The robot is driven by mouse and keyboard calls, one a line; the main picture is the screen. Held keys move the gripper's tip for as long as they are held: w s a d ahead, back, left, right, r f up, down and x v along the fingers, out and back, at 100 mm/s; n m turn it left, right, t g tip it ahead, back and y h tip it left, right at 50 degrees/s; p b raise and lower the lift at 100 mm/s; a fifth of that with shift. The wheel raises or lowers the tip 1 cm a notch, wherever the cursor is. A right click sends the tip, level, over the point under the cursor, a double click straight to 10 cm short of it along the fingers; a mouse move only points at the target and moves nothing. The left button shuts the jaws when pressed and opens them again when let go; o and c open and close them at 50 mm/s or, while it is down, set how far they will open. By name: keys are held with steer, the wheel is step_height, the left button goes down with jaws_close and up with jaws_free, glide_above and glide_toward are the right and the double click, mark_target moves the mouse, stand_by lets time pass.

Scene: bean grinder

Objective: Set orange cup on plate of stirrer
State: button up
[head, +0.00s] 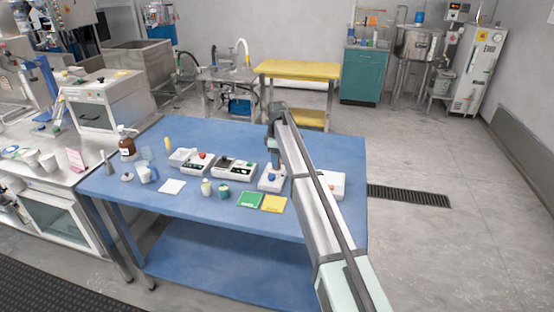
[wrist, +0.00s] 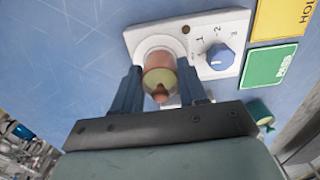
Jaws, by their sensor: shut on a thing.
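The orange cup (wrist: 160,75) is between the two blue fingers of my gripper (wrist: 160,92) in the wrist view, and the gripper is shut on it. Something yellow-green and brownish shows inside the cup. The white stirrer (wrist: 222,27) with a blue knob (wrist: 218,57) lies beyond the fingers. The cup overlaps the stirrer's round plate (wrist: 155,40); whether it touches the plate I cannot tell. In the head view, my gripper (head: 275,158) is over the stirrer (head: 268,185), and the cup is hard to make out.
A green pad (head: 250,199) and a yellow pad (head: 273,203) lie in front. A white device (head: 332,182) stands right, partly behind my arm. The table's back is clear.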

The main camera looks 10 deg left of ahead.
steer(key=o, duration=1.1)
steer(key=shift+f, duration=0.1)
step_height(320, 180, up, 12)
steer(key=shift+r, duration=0.15)
